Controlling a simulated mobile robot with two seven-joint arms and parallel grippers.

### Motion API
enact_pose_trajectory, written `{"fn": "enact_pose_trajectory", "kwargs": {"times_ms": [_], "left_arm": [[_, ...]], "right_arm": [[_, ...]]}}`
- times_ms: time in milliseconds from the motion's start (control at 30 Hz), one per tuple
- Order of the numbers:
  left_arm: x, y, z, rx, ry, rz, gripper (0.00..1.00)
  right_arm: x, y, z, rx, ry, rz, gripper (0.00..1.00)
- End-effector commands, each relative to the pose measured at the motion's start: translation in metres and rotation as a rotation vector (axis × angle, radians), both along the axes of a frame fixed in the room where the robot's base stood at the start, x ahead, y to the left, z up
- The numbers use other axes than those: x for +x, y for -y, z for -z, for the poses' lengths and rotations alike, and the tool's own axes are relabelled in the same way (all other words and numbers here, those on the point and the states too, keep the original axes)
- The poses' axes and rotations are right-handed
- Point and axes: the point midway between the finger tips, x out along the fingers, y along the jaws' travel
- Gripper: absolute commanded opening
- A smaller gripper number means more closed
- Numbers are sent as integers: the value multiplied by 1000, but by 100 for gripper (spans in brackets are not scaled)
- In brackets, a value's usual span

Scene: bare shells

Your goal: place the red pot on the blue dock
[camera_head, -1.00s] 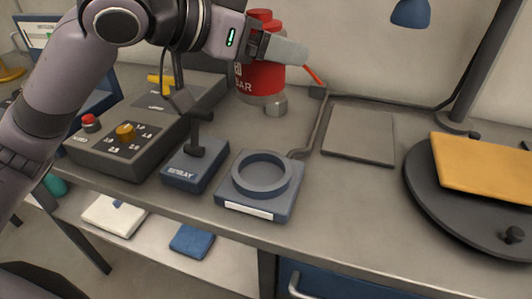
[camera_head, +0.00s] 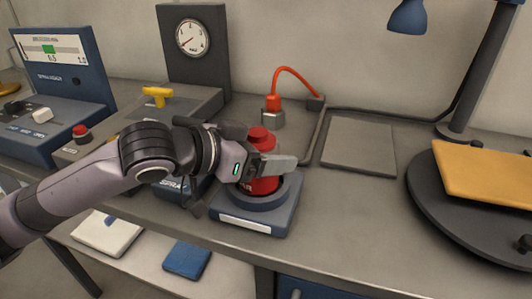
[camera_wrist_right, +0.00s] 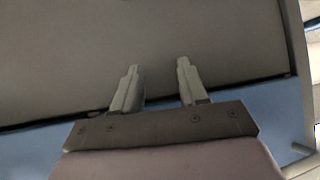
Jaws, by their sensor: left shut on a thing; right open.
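The red pot (camera_head: 263,184) stands upright within the ring of the blue dock (camera_head: 284,217) in the head view. The dock is a square blue-grey block with a raised ring and a white label on its front. My left gripper (camera_head: 272,167) is shut on the red pot and covers part of its side. Whether the pot's base touches the bottom of the ring is hidden. My right gripper (camera_wrist_right: 157,82) shows in the right wrist view, open and empty, its fingers apart before a grey surface.
A grey control box with a yellow lever (camera_head: 157,95) and a gauge (camera_head: 193,38) stand behind my left arm. A red cable plug (camera_head: 273,104) sits in a socket behind the dock. A flat grey pad (camera_head: 358,147) and a round dark turntable (camera_head: 425,198) with a yellow board (camera_head: 485,168) lie right.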

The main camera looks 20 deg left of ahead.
Motion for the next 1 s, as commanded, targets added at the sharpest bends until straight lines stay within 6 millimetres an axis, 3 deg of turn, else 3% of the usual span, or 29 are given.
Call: {"fn": "enact_pose_trajectory", "kwargs": {"times_ms": [333, 367, 400, 433, 767, 1000], "left_arm": [[0, 0, 2, -1, 4, -1, 35], [0, 0, 3, 0, 2, -1, 84], [0, 0, 3, 0, 2, -1, 98], [0, 0, 3, 0, 2, -1, 100], [-1, -1, -2, 0, 2, -1, 100], [-25, -21, -14, 4, 3, -3, 100]], "right_arm": [[1, 0, -2, 2, 4, 1, 43], [1, 0, -2, 2, 4, 1, 43], [1, 0, -2, 2, 4, 1, 43], [1, 0, -2, 2, 4, 1, 43], [2, 0, -3, 2, 5, 1, 43], [2, 0, -5, 1, 6, 1, 43]]}}
